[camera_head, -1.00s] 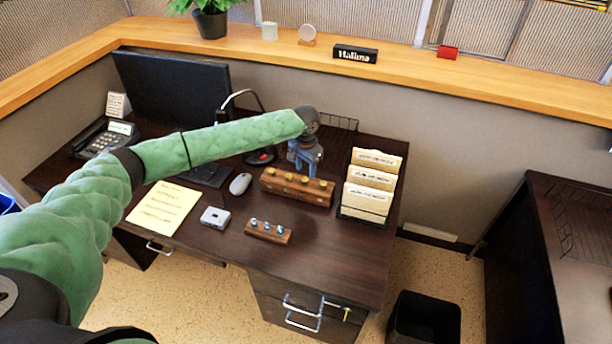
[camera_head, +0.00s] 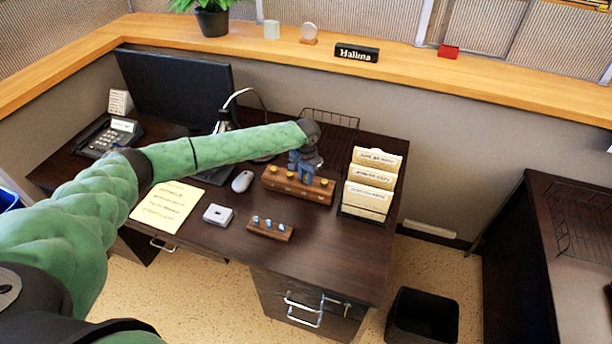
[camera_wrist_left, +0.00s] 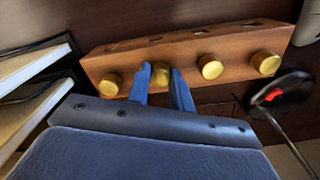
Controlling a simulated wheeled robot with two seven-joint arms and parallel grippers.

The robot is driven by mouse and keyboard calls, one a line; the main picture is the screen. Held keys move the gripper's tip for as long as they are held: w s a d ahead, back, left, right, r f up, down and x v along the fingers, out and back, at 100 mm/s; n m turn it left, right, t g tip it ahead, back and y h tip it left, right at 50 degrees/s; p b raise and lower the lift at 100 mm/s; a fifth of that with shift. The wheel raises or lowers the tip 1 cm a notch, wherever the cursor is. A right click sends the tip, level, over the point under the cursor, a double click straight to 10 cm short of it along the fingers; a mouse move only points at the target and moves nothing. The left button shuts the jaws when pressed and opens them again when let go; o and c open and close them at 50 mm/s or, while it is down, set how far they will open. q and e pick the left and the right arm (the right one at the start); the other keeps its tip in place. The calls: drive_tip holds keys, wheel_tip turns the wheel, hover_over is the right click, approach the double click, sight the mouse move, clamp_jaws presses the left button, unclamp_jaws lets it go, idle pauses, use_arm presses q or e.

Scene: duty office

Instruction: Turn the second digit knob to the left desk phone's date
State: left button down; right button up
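The wooden block (camera_head: 283,187) with a row of several brass knobs sits on the desk, left of the file folders. My left gripper (camera_head: 304,172) reaches down to it from behind. In the wrist view its blue fingers (camera_wrist_left: 161,80) stand on both sides of one brass knob (camera_wrist_left: 162,73), second from the left there, and seem closed on it. In the head view that is the third knob from the left, hidden by the gripper. The desk phone (camera_head: 103,140) stands at the desk's left end; its lit screen (camera_head: 123,125) is too small to read. My right gripper is out of view.
A smaller wooden block (camera_head: 270,229) with blue knobs, a grey-white box (camera_head: 218,215), a mouse (camera_head: 242,181) and a yellow sheet (camera_head: 168,206) lie in front. The file folders (camera_head: 371,180) stand close right of the knob block. The lamp's black base (camera_wrist_left: 280,97) is near its other end.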

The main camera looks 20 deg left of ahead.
use_arm(q)
drive_tip(key=shift+m, duration=0.3)
drive_tip(key=m, duration=0.3)
drive_tip(key=shift+m, duration=0.3)
drive_tip(key=m, duration=0.2)
drive_tip(key=shift+m, duration=0.4)
drive_tip(key=m, duration=0.6)
drive_tip(key=shift+b, duration=0.3)
drive_tip(key=shift+w+m, duration=0.1)
drive_tip(key=shift+m, duration=0.4)
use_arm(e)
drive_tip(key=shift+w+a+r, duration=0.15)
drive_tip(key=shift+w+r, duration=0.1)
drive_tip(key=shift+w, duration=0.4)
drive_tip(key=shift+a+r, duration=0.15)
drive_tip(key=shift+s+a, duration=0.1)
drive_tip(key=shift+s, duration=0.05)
